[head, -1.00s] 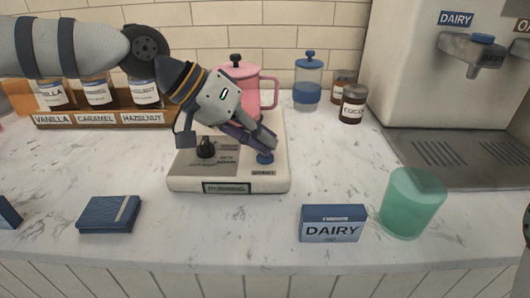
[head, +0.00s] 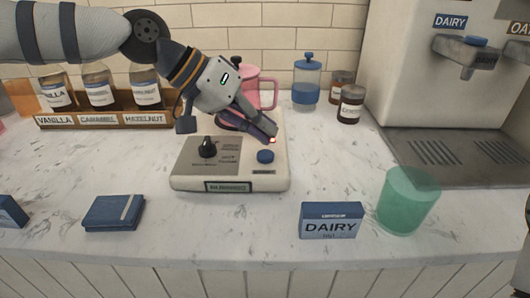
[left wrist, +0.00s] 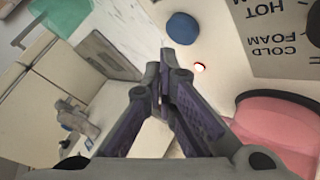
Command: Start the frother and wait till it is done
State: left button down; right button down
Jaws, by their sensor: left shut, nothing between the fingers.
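The frother (head: 230,185) is a cream base on the counter with a black knob (head: 207,147) and a round blue button (head: 265,156). The button also shows in the left wrist view (left wrist: 183,28). The pink pitcher (head: 267,94) stands on the back of the base, partly hidden by my left gripper (head: 271,138). That gripper is shut and empty, its tips just behind and above the button, apart from it. The tips also show in the left wrist view (left wrist: 165,65).
Syrup bottles (head: 98,88) stand in a wooden rack at the left. A blue-lidded jar (head: 306,85) and brown jars (head: 350,105) stand behind. A dairy box (head: 331,221), a green cup (head: 408,202) and a dark blue notebook-like item (head: 114,213) lie around the front. A dispenser (head: 430,85) fills the right.

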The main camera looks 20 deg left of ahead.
aim_at(263, 151)
pick_arm(q)
jog(key=shift+r, duration=2.25)
